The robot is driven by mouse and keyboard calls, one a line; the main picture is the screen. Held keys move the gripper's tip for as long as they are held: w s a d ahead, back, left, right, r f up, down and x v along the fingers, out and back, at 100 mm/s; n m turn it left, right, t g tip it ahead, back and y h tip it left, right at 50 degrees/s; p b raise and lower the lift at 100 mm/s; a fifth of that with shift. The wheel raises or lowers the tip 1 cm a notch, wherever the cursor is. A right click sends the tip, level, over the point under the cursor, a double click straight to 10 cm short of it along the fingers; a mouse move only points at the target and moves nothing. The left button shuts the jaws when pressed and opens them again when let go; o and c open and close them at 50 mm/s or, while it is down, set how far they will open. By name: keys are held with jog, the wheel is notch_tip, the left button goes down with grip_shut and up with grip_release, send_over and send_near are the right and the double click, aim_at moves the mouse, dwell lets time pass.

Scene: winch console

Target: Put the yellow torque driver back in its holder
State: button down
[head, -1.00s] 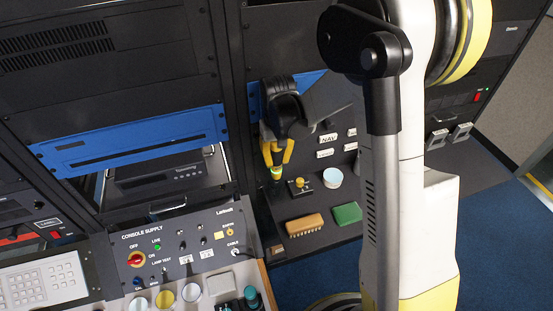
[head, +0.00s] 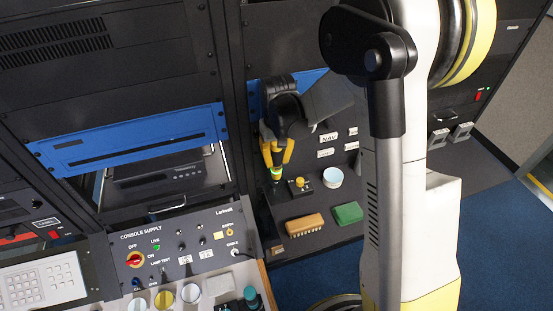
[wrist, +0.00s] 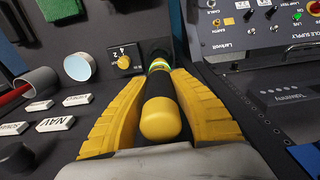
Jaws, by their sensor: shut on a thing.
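The yellow torque driver (wrist: 160,118) is between my gripper's yellow fingers (wrist: 160,105) in the wrist view, its rounded yellow end towards the camera. Its dark grip and green-yellow band lie beyond. In the head view, my gripper (head: 277,158) is over the dark shelf with the driver (head: 276,174) pointing down, roughly upright. The gripper is shut on it. The driver's lower end is dark against the dark shelf, and the fingers and handle cover it in the wrist view. I cannot make out the holder or whether the tip touches anything.
Close to the driver's right is a yellow knob on a small plate (head: 301,183), then a pale blue-lined cup (head: 333,177). White labels (head: 328,138) are behind. The switch panel (head: 185,245) stands to the left.

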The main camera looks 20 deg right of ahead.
aim_at(277, 172)
jog(key=shift+f+b, duration=1.15)
jog(key=shift+f, duration=0.1)
jog(key=shift+f+b, duration=1.1)
jog(key=shift+f, duration=0.15)
jog(key=shift+f+b, duration=0.7)
jog(key=c, duration=1.2)
grip_release()
jog(key=shift+r, duration=0.1)
jog(key=shift+o, duration=0.2)
